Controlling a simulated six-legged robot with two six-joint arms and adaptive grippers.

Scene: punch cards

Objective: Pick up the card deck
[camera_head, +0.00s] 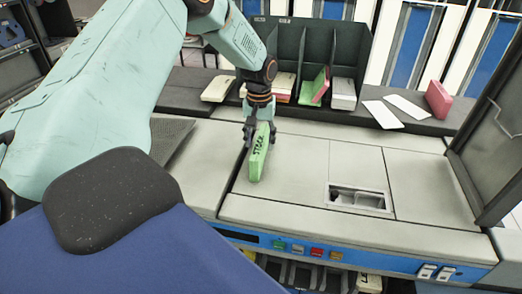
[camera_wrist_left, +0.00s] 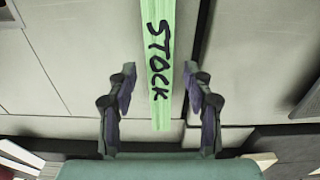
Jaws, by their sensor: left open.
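The card deck is a green block (camera_head: 260,152) with "STOCK" in black letters, standing on its narrow side on the pale machine top. In the left wrist view the deck (camera_wrist_left: 159,60) runs from the top edge down between the fingers. My left gripper (camera_head: 250,138) is at the far end of the deck, pointing down. It is open, with one finger on each side of the deck and a gap on both sides in the left wrist view (camera_wrist_left: 156,95). My right gripper is in neither view.
A dark divided rack (camera_head: 345,50) holding card decks stands behind on a dark shelf. A recessed slot (camera_head: 357,198) is right of the green deck. The machine top around the deck is clear.

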